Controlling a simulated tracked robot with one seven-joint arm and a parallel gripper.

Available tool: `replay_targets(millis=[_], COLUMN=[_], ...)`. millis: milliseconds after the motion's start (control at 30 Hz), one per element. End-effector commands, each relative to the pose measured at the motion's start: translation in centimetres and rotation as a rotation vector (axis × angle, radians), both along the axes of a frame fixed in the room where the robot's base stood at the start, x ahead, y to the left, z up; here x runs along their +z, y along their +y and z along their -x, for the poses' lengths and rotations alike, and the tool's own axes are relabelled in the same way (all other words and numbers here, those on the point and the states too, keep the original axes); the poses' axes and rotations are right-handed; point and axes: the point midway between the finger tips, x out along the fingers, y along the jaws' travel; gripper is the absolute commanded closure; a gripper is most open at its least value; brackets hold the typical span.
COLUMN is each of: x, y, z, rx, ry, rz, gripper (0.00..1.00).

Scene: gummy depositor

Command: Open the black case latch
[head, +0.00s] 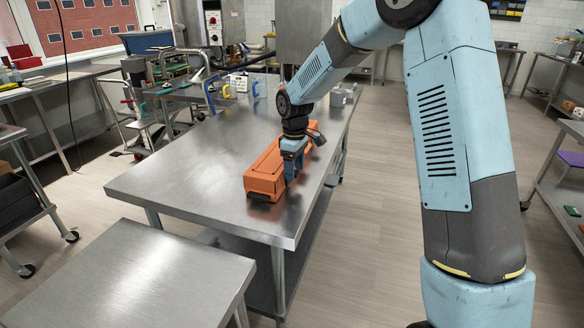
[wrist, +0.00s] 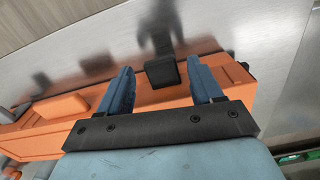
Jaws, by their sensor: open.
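An orange case (head: 263,182) lies shut on the steel table, and its side fills the middle of the wrist view (wrist: 60,133). A black latch (wrist: 162,72) sits on the case's edge in the wrist view. My gripper (head: 293,162) points down at the right side of the case. In the wrist view its two blue fingers (wrist: 160,68) are spread wide, one on each side of the latch, with gaps to it. Nothing is held. I cannot tell whether the fingertips touch the case. The latch is not clear in the head view.
The steel table (head: 170,180) is mostly bare left of the case. Blue-handled and other small items (head: 230,88) stand at its far end. A lower steel table (head: 150,280) stands in front.

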Motion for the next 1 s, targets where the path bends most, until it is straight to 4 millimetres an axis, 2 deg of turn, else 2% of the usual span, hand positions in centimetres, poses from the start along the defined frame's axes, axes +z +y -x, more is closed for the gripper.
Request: replay_targets(millis=[133, 700, 733, 1000], x=[0.0, 0.1, 0.1, 0.1], y=[0.0, 0.0, 1.0, 0.0], z=[0.0, -0.1, -0.1, 0.0], rx=[0.000, -0.001, 0.001, -0.001], ry=[0.000, -0.002, -0.003, -0.011], rz=[0.000, 0.000, -0.001, -0.022], gripper=[0.35, 0.89, 0.90, 0.90])
